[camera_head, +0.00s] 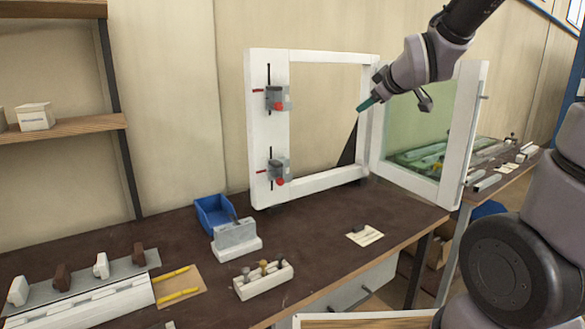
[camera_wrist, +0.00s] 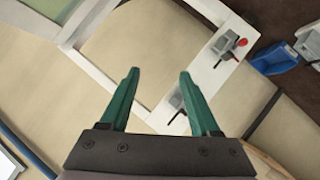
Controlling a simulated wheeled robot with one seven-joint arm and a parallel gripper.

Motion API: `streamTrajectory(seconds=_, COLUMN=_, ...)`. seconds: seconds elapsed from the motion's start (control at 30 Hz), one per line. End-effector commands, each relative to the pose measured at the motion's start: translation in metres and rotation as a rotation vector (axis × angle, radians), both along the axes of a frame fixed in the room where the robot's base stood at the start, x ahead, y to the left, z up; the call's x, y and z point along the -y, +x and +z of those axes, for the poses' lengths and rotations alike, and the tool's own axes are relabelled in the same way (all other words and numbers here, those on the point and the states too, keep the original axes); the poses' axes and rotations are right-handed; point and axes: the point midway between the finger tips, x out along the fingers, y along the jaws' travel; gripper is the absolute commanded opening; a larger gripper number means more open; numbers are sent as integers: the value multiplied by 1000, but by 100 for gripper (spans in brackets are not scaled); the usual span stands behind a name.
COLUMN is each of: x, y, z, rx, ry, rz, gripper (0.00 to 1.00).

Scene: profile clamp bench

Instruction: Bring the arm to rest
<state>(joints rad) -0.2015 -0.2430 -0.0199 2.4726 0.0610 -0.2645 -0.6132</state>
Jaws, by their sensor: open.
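My gripper (camera_head: 369,104) is at the upper right of the head view, raised in front of the right part of a white window frame (camera_head: 270,130). In the wrist view my gripper (camera_wrist: 158,82) shows two green fingers spread apart with nothing between them. The frame stands upright on the dark workbench (camera_head: 310,225). Two grey clamps with red knobs, an upper one (camera_head: 277,98) and a lower one (camera_head: 279,170), sit on its left upright. A glazed sash (camera_head: 425,135) stands swung open at the frame's right side.
On the bench are a blue bin (camera_head: 213,214), a grey block on a white base (camera_head: 236,238), a white holder with several knobs (camera_head: 263,279), a small card (camera_head: 365,236), and a clamp rail (camera_head: 80,295) at the left front. A shelf (camera_head: 65,128) is at the left wall.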

Motion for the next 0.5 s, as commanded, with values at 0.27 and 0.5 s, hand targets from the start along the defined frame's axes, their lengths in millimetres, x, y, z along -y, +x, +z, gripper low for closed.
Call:
streamTrajectory(seconds=0.27, x=50, y=-112, z=8, rx=-371, ry=526, rz=-422, gripper=63)
streamTrajectory(seconds=0.5, x=51, y=-193, z=5, rx=-593, ry=835, rz=-689, gripper=63)
